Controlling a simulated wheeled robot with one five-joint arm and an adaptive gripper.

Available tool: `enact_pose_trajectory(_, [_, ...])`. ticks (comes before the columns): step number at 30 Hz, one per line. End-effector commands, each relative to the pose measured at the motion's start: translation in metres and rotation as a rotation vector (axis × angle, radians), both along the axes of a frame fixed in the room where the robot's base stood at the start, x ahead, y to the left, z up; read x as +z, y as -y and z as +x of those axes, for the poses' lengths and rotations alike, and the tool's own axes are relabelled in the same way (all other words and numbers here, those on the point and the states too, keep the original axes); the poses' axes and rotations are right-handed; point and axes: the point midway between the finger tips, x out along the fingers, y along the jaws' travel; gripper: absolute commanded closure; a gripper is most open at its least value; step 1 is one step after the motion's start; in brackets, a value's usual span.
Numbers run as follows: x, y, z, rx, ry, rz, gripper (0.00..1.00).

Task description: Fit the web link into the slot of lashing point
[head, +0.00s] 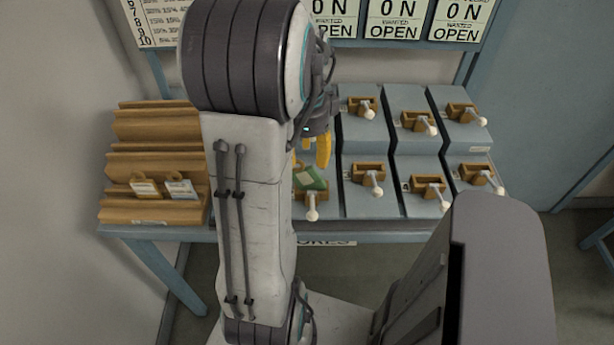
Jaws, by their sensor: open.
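I see nothing that I can clearly name as a web link or a lashing point. My gripper (315,158) has yellow fingers and is open. It points down over the nearer left part of a bank of grey boxes, partly hidden behind my arm. Just below it in the picture, a green and pale tag (311,178) sits tilted at a wooden holder on a grey box (327,208). I cannot tell whether the fingers touch the tag. My arm hides part of that box and the ones beside it.
Several grey boxes (370,203) carry wooden holders and white-knobbed levers. A stepped wooden rack (152,208) at left holds a yellow-and-white tag (146,188) and a white tag (181,189). A blue-grey table (140,232) bears them. Signs (394,20) hang behind; a wall stands left.

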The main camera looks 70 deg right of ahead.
Motion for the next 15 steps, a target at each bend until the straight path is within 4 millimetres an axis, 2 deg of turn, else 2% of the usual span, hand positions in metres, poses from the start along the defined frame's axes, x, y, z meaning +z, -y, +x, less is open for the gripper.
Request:
enact_pose_trajectory(9, [-0.037, -0.002, -0.004, 0.0, 0.0, 0.004, 0.51])
enact_pose_trajectory(15, [-0.045, -0.002, -0.003, 0.0, 0.0, 0.0, 0.51])
